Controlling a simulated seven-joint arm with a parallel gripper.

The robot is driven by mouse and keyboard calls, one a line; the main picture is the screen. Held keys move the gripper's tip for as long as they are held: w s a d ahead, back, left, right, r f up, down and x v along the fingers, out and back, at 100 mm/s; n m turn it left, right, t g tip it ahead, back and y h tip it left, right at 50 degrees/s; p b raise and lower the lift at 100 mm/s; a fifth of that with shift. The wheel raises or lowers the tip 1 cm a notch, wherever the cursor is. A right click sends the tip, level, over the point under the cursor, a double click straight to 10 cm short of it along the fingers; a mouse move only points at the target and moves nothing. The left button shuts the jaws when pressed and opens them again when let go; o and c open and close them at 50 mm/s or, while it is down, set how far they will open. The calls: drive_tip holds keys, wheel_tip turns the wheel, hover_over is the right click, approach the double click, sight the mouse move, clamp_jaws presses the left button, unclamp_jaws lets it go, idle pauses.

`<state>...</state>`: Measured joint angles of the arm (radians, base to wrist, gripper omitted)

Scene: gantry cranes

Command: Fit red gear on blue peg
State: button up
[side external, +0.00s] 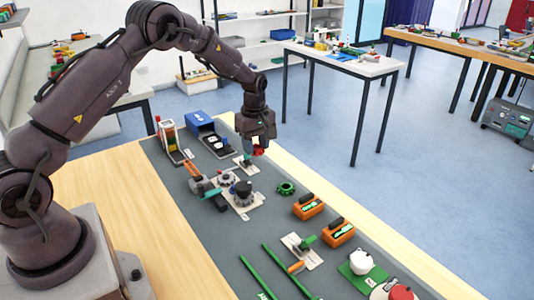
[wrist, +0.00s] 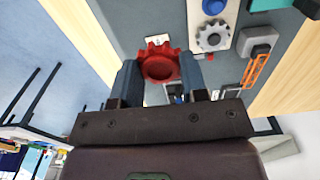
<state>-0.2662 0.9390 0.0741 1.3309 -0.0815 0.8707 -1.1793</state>
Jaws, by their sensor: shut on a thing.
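My gripper (side external: 256,147) is shut on the red gear (side external: 260,151), above the far part of the grey mat. In the wrist view, the red gear (wrist: 161,62) sits between the two fingers of my gripper (wrist: 160,74), with its teeth and round centre facing the camera. A round blue piece (wrist: 213,6), which looks like the blue peg, stands on a white plate (wrist: 229,20) at the top of that view. It is apart from the red gear. A grey gear (wrist: 212,37) is on the same plate. I cannot make out the blue peg in the side view.
White plates with grey and dark parts (side external: 243,193) lie on the mat (side external: 235,240). A green gear (side external: 286,188) lies to their right. Orange boxes (side external: 308,207) stand along the right edge. A blue bin (side external: 200,121) stands at the far left. Bare mat lies around the green gear.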

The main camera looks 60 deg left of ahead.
drive_tip(key=s, duration=0.2)
drive_tip(key=s+f, duration=0.1)
drive_tip(key=s, duration=0.5)
drive_tip(key=shift+d+f, duration=0.3)
drive_tip(key=shift+d, duration=0.1)
drive_tip(key=shift+w+f, duration=0.15)
drive_tip(key=shift+f, duration=2.9)
drive_tip(key=shift+f, duration=0.7)
drive_tip(key=o, duration=1)
drive_tip(key=shift+c, duration=0.2)
drive_tip(key=shift+r, duration=3.5)
